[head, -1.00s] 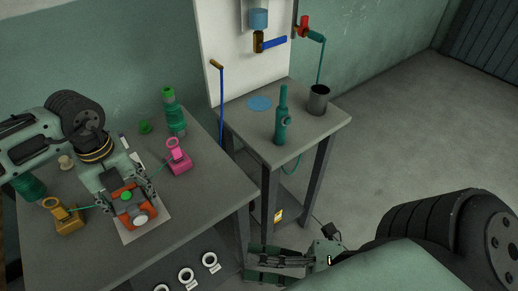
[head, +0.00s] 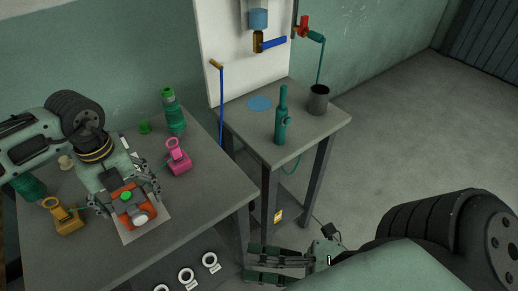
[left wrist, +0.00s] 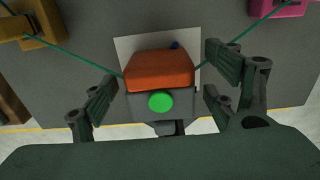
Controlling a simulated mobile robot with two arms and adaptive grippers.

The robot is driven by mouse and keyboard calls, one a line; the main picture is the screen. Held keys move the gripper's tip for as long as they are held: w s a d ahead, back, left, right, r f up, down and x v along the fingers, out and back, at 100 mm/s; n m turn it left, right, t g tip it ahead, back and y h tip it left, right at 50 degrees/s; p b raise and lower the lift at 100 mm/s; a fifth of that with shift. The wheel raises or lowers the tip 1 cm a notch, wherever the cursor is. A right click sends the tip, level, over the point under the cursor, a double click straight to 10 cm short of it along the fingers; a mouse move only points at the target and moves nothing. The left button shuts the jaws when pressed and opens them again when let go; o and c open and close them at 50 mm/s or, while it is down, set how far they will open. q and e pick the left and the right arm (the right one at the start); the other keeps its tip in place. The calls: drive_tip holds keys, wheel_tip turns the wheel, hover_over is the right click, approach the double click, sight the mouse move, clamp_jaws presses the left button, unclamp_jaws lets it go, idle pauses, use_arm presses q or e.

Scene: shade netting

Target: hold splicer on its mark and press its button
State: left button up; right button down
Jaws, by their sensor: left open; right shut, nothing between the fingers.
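The splicer (head: 129,198) is an orange and grey block with a green button (left wrist: 160,102) on top. It sits on a pale sheet (head: 159,222) on the left table, which also shows in the left wrist view (left wrist: 126,45). A round pale disc (head: 140,219) is on its near end. My left gripper (head: 124,191) is open above the splicer, with its fingers (left wrist: 160,95) on either side and visible gaps beside the block. My right gripper (head: 278,264) is shut and empty, low in front of the right table.
Green cord runs from the splicer to a yellow clamp (head: 67,219) and a pink clamp (head: 178,160). Green spools (head: 174,115) stand behind. The right table (head: 238,122) carries a teal bottle-shaped tool (head: 282,118) and a dark cup (head: 318,100). White rings (head: 186,276) lie at the front.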

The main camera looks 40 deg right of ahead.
use_arm(q)
wheel_tip(320, 180, up, 12)
idle(0.7)
